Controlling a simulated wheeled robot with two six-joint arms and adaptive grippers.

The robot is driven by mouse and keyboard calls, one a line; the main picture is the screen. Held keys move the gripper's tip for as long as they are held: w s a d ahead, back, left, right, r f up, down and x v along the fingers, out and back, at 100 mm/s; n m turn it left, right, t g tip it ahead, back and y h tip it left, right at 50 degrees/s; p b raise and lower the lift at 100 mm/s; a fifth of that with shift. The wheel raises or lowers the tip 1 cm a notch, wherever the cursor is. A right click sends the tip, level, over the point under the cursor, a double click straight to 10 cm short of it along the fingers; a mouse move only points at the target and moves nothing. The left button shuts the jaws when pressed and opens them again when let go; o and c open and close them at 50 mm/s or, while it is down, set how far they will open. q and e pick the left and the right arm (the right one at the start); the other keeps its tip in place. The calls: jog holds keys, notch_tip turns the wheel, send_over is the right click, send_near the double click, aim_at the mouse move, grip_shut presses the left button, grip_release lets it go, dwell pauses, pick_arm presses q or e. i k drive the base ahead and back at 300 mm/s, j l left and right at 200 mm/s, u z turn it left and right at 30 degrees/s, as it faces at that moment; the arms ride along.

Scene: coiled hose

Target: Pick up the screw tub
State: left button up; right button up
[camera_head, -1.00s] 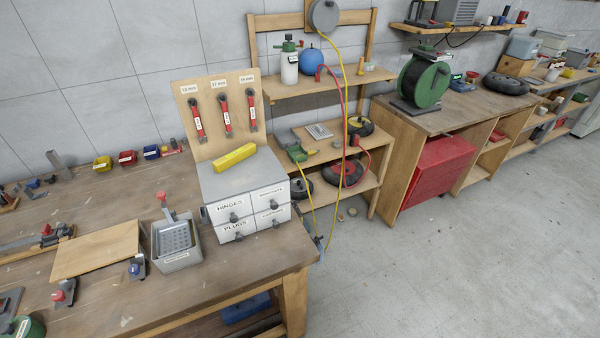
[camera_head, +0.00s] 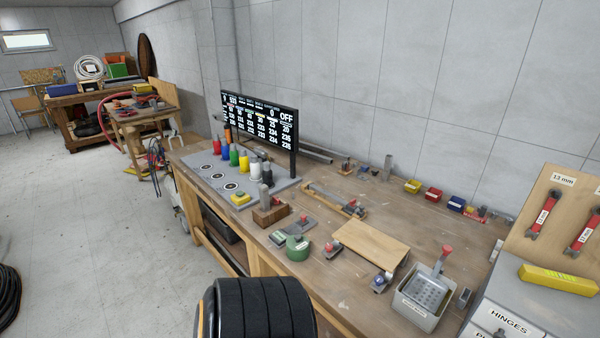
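No container in view carries a readable screw label, so I cannot tell for certain which is the screw tub. Small open tubs stand along the back of the workbench (camera_head: 345,222): a yellow tub (camera_head: 412,187), a red tub (camera_head: 433,195) and a blue tub (camera_head: 456,204). They stand apart in a row near the wall, and their contents are too small to make out. Neither of my grippers is in view.
A metal basin (camera_head: 422,298) stands by the drawer cabinet (camera_head: 500,318) at the right. A wooden board (camera_head: 370,243) lies mid-bench. A large black ribbed round thing (camera_head: 262,308) stands before the bench. The grey floor (camera_head: 100,240) at left is mostly clear.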

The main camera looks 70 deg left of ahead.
aim_at(296, 256)
jog(key=u, duration=2.35)
jog(key=i+j+z, duration=0.1)
jog(key=j+z, duration=0.15)
jog(key=z, duration=0.25)
jog(key=j+z, duration=0.25)
jog(key=z, duration=0.25)
jog(key=j+z, duration=0.15)
jog(key=j, duration=0.65)
jog(key=j+z, duration=0.1)
jog(key=j, duration=0.7)
jog(key=j+z, duration=0.15)
jog(key=j, duration=0.65)
jog(key=k+j+z, duration=0.1)
jog(key=j, duration=0.7)
